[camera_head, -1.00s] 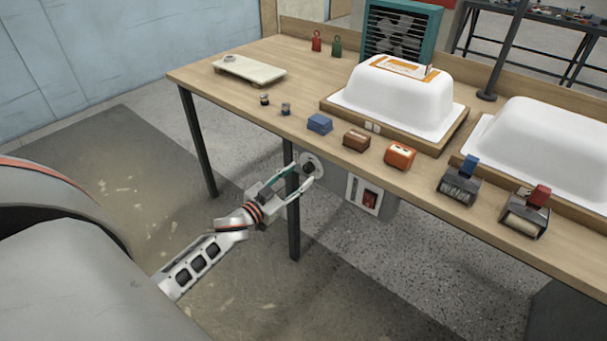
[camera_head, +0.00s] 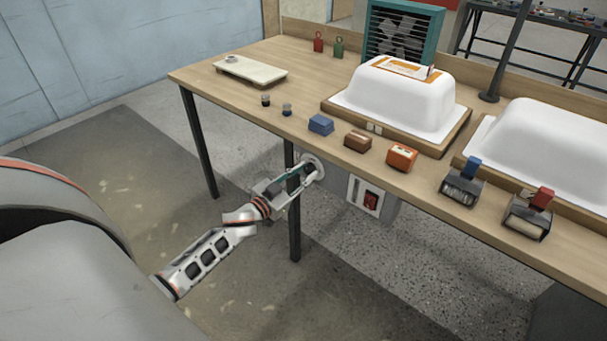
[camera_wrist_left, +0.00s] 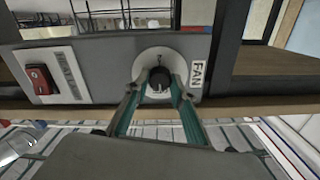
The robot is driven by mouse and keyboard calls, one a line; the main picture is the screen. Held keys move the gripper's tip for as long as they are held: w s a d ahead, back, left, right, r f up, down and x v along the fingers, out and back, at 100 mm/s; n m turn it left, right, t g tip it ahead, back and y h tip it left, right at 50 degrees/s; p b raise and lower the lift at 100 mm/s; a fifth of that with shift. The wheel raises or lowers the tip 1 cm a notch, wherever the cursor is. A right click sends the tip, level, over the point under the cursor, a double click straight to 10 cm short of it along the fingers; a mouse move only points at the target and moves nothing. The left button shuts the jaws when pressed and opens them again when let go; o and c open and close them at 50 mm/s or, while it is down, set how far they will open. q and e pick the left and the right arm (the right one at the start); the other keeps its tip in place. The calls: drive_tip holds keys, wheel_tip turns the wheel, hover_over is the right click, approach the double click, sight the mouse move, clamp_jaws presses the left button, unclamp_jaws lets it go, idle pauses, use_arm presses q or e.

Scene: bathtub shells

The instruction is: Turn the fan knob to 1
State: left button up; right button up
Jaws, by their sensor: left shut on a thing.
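The fan knob (camera_wrist_left: 159,82) is a dark round knob on a pale dial plate, with a "FAN" label (camera_wrist_left: 197,74) beside it in the left wrist view. It sits on the grey control box (camera_wrist_left: 110,62) under the table's front edge. My left gripper (camera_head: 308,174) is at the dial in the head view. In the left wrist view its two fingers (camera_wrist_left: 158,88) are closed on the knob, one on each side. A pale pointer mark shows on the knob's face; the dial's markings are too small to read surely. My right gripper is not in view.
A red switch (camera_head: 371,201) is on the same box, right of the dial. A table leg (camera_head: 294,220) stands close to my left gripper.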

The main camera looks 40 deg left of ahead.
use_arm(q)
drive_tip(key=shift+m, duration=0.9)
drive_tip(key=m, duration=0.7)
drive_tip(key=shift+f, duration=0.1)
drive_tip(key=m+b, duration=0.1)
drive_tip(key=m, duration=0.1)
drive_tip(key=shift+m, duration=0.4)
drive_tip(key=m, duration=0.2)
drive_tip(key=shift+m, duration=0.3)
drive_tip(key=shift+m+b, duration=0.5)
drive_tip(key=shift+m, duration=1.1)
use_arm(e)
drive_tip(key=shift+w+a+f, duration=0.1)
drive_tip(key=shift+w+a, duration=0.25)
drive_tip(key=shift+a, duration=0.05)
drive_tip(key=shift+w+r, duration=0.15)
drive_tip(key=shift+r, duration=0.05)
